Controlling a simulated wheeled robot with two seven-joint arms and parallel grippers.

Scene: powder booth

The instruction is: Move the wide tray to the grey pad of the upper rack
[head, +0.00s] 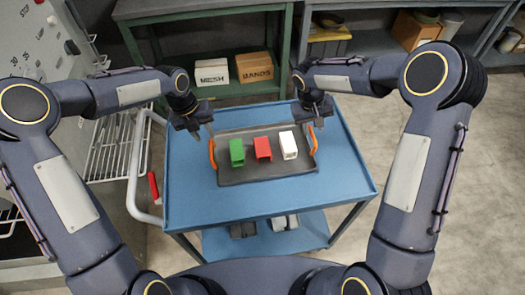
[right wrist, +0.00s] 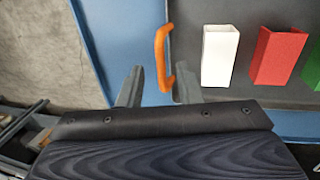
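The wide tray (head: 268,176), dark grey with an orange handle at each end, lies on the blue cart top. It carries a green (head: 237,153), a red (head: 262,149) and a white (head: 288,145) channel-shaped piece in a row. My left gripper (head: 203,131) is above the left handle (head: 212,154) and looks open and empty. My right gripper (head: 314,116) is by the right handle (head: 313,140). In the right wrist view its fingers (right wrist: 158,84) are apart, with the orange handle (right wrist: 161,55) between their lines; contact is not visible. I cannot pick out the grey pad.
A white wire rack (head: 110,148) stands out from the grey cabinet (head: 50,60) at left, beside a white rail with a red grip (head: 154,187). The blue cart (head: 335,185) has bare room around the tray. Shelves with MESH (head: 212,72) and BANDS (head: 254,67) boxes stand behind.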

